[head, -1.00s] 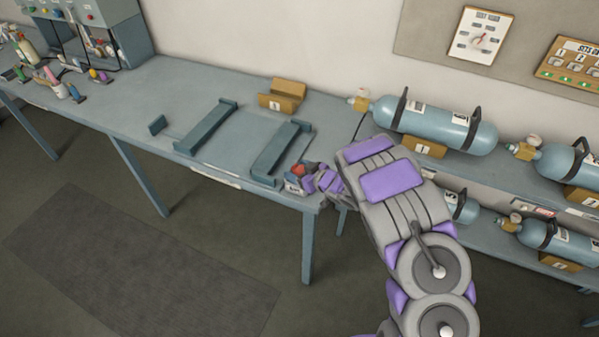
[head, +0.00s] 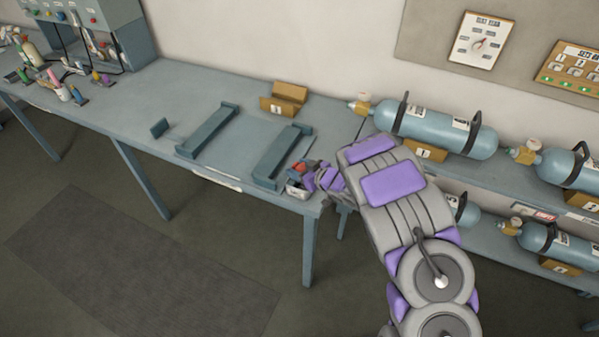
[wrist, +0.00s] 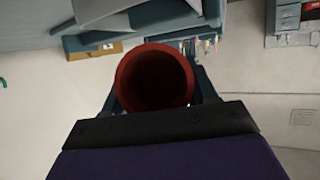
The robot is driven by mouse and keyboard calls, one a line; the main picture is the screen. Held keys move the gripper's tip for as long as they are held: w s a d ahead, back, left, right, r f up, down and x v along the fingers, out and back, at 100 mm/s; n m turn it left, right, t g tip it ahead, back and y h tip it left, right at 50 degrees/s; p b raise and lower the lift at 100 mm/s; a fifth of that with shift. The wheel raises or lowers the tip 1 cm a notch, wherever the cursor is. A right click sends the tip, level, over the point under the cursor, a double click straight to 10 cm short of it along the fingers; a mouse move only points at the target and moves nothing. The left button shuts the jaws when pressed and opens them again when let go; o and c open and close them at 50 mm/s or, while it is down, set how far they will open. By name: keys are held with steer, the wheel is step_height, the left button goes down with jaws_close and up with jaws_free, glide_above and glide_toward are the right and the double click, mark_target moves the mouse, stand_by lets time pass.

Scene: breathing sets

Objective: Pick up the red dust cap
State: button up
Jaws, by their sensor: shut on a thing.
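The red dust cap (wrist: 154,78) fills the middle of the wrist view, its round open end facing the camera. My gripper (wrist: 158,105) is shut on it, with dark fingers on either side of the cap. In the head view the cap (head: 299,168) is a small red shape at the front right corner of the bench. My gripper (head: 312,178) is beside it there, purple and grey, partly hidden by my own arm. A small pale box (head: 297,190) sits just below the cap at the bench corner. I cannot tell whether the cap touches the box.
The blue-grey bench (head: 215,165) carries two dark cradle rails, left (head: 208,131) and right (head: 277,156). A cardboard-coloured stand (head: 284,99) is at the back. Blue cylinders (head: 436,128) lie on the rack to the right. The bench between the rails is clear.

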mark_target(300, 165)
steer(key=s+d+r+p, duration=0.1)
steer(key=s+d+p, duration=0.1)
steer(key=s, duration=0.5)
steer(key=s+d+r+p, duration=0.1)
steer(key=s+d+p, duration=0.1)
steer(key=s, duration=0.6)
steer(key=shift+s+d, duration=0.2)
steer(key=shift+d, duration=0.1)
steer(key=shift+r, duration=0.1)
steer(key=w+a+r+p, duration=0.1)
steer(key=w, duration=0.4)
steer(key=w+a+r, duration=0.2)
steer(key=w, duration=0.3)
steer(key=w+a+r+p, duration=0.1)
steer(key=w, duration=0.4)
steer(key=shift+w+a+r+p, duration=0.25)
steer(key=shift+a+p, duration=0.05)
steer(key=shift+a, duration=0.05)
steer(key=shift+w, duration=0.2)
steer(key=shift+f+b, duration=1.7)
steer(key=shift+f, duration=1)
steer(key=shift+f+b, duration=0.35)
steer(key=shift+f, duration=1.55)
